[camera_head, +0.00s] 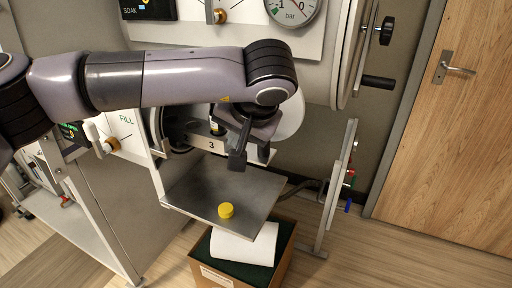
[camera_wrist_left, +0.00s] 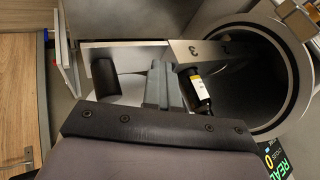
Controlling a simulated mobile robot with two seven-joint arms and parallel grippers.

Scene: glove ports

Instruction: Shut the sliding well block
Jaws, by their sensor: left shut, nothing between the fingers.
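The sliding well block (camera_head: 211,143), a pale metal piece marked 3, sticks out of a round dark port above a metal shelf. In the left wrist view the block (camera_wrist_left: 195,50) also shows its 3, with a dark vial (camera_wrist_left: 200,88) with a pale label beside the fingers. My left gripper (camera_head: 237,160) points down in front of the block, shut and empty. In the wrist view its fingers (camera_wrist_left: 165,85) are together by the block; I cannot tell whether they touch it. My left arm hides part of the block and port. My right gripper is not in view.
The metal shelf (camera_head: 205,190) carries a yellow cap (camera_head: 225,211) near its front edge. Below stands a box (camera_head: 205,272) with a white sheet (camera_head: 243,247) over it. The port ring (camera_wrist_left: 297,75) is close on the right. Open floor lies towards the wooden door (camera_head: 460,140).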

